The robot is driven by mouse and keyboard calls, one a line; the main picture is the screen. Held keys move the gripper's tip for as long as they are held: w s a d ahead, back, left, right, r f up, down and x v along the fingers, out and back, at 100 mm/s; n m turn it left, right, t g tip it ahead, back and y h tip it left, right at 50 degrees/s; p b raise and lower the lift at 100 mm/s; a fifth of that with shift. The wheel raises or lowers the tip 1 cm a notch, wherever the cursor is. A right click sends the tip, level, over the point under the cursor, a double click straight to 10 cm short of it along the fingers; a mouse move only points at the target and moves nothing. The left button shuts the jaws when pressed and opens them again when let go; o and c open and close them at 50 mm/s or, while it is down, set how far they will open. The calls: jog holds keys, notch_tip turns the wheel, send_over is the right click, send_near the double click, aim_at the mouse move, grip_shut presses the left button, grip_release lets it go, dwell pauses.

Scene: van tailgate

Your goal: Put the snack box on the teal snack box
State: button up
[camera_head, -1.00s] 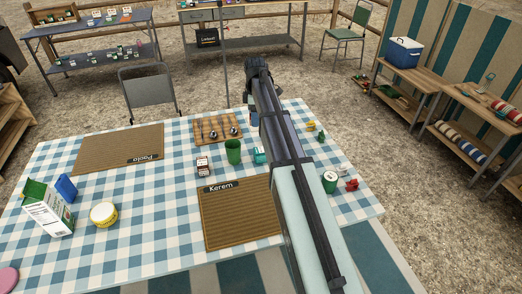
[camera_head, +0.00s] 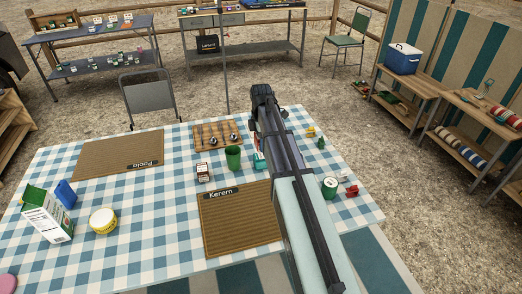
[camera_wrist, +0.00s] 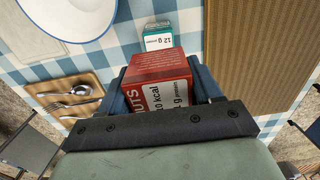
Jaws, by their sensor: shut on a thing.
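The snack box (camera_wrist: 155,68), red with white lettering, sits between my gripper's fingers in the wrist view. My gripper (camera_wrist: 163,78) is shut on it. In the head view the teal snack box (camera_head: 259,161) is right of a green cup, close beside my arm. The height of the held box above the table is hard to tell.
A wooden board with spoons (camera_wrist: 75,97) and a white blue-rimmed dish (camera_wrist: 68,15) lie nearby. A woven mat (camera_head: 240,222) lies in front.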

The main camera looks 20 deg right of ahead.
aim_at(261, 156)
jog(key=shift+f, duration=2.3)
jog(key=shift+f, duration=0.2)
jog(key=o, duration=1.1)
jog(key=shift+r, duration=0.1)
notch_tip(261, 156, up, 12)
jog(key=shift+r, duration=0.1)
